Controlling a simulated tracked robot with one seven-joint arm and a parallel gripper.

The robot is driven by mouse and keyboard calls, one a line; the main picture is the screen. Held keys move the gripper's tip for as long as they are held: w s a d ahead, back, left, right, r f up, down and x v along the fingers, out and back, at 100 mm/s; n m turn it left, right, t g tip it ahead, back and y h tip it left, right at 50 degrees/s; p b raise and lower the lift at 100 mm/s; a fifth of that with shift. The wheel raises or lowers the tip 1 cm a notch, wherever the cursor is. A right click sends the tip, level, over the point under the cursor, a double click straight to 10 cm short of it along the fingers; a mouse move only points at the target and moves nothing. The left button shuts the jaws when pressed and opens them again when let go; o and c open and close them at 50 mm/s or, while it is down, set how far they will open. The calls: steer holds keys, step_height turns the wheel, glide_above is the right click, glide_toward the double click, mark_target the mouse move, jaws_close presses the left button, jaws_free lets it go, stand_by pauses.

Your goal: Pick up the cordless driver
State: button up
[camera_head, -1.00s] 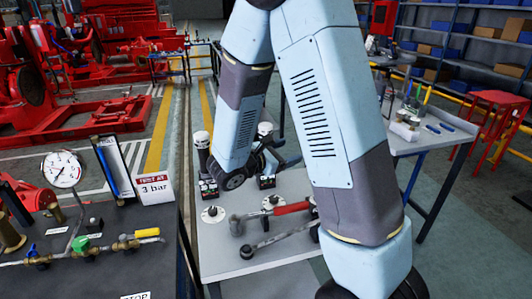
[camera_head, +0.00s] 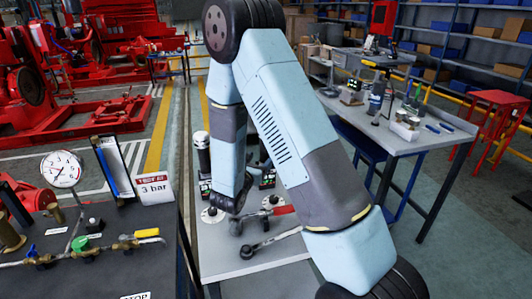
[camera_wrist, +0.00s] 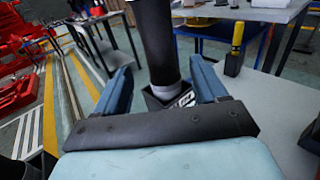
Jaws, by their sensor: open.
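In the wrist view, a black upright handle-like shaft with a grey band, on a dark base with white marks, looks like the cordless driver (camera_wrist: 158,45). It stands between the two blue fingers of my gripper (camera_wrist: 160,70). My gripper is open, with a visible gap to the right finger; contact on the left is unclear. In the head view, a white-topped black tool (camera_head: 203,150) stands on the grey bench, left of my forearm. A similar dark one (camera_head: 267,178) is partly hidden behind my arm. I cannot tell which is between my fingers.
A black and yellow tool (camera_wrist: 236,48) stands to the right in the wrist view. A gauge panel (camera_head: 95,265) is at left, a second table (camera_head: 425,143) at right.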

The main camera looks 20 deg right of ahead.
steer(key=shift+x, duration=3.75)
steer(key=shift+r, duration=0.25)
jaws_close()
